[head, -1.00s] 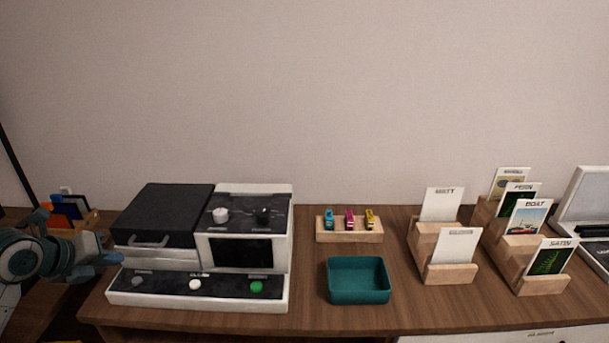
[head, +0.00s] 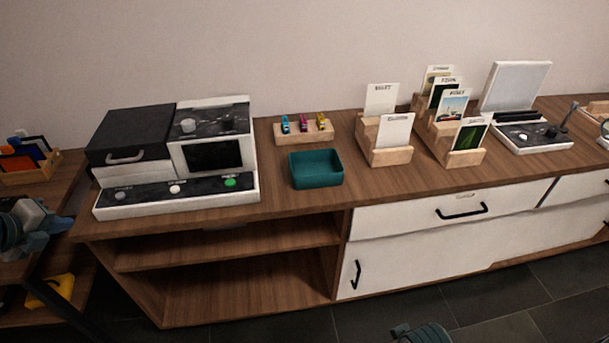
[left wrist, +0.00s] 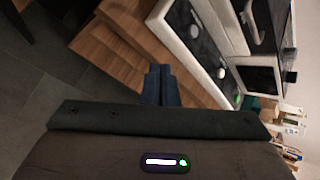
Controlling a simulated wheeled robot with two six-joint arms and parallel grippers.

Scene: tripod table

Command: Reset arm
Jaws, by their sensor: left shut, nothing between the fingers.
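My left gripper (head: 62,224) is at the left edge of the head view, left of the wooden counter (head: 290,205). It is shut and empty. In the left wrist view its closed fingers (left wrist: 161,86) point toward the counter's edge and the white machine, apart from both as far as I can tell. A dark teal piece, apparently of my right arm, shows at the bottom of the head view; no right fingers are visible.
On the counter stand a white and black machine (head: 213,153), a teal bin (head: 316,178), a rack with small coloured items (head: 303,131), wooden card holders (head: 391,157) and a white device (head: 515,95). A side shelf holds a yellow object (head: 52,290).

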